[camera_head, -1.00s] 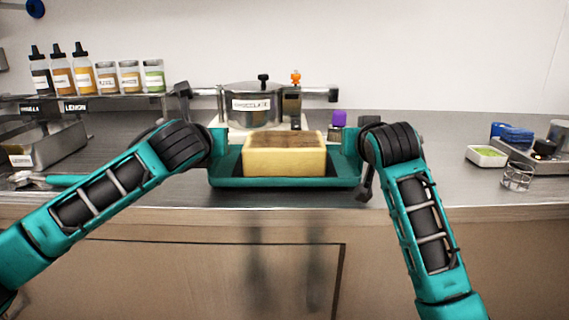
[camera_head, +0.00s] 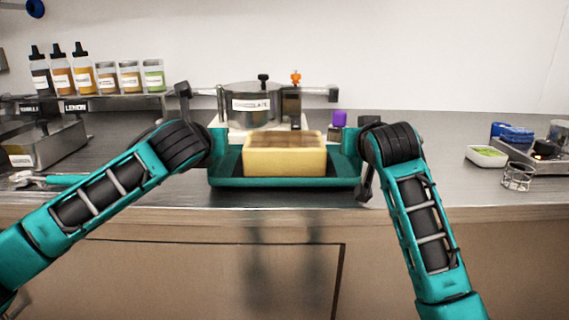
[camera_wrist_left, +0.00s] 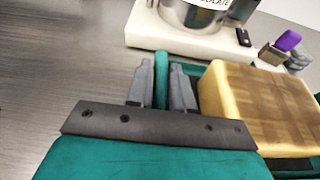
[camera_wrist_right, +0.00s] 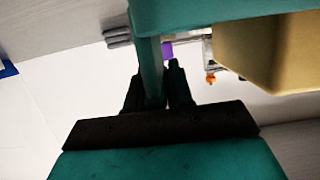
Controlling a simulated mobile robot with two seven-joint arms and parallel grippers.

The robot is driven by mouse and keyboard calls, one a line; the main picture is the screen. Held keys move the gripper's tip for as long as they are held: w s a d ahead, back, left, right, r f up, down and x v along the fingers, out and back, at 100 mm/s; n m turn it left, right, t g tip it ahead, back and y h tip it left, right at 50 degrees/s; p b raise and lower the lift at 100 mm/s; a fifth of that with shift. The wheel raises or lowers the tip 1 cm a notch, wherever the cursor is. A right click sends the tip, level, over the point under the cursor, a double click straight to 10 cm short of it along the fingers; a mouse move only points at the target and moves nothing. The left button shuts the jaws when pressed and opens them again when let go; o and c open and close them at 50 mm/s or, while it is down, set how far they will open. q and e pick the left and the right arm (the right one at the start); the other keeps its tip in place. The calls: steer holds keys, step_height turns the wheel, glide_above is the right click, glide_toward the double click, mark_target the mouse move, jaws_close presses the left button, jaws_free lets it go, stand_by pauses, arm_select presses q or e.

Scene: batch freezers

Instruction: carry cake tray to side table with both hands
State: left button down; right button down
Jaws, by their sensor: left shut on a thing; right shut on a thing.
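The teal cake tray (camera_head: 285,183) is in the middle of the head view, at the steel counter. A yellow rectangular cake (camera_head: 285,160) with a browned top sits upright in it. My left gripper (camera_wrist_left: 162,80) is shut on the tray's left side wall, seen between its fingers in the left wrist view. My right gripper (camera_wrist_right: 157,80) is shut on the tray's right side wall; its camera looks from below at the tray's underside. In the head view both fingertips are hidden by the wrists. The tray looks level. A side table is not identifiable in view.
Behind the tray stands a steel pot (camera_head: 252,106) labelled chocolate on a white base. Bottles and jars (camera_head: 105,75) line a shelf at left. A green-filled dish (camera_head: 486,156), a wire holder (camera_head: 517,177) and a scale-like device (camera_head: 545,150) are at right.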

stand_by(0.6)
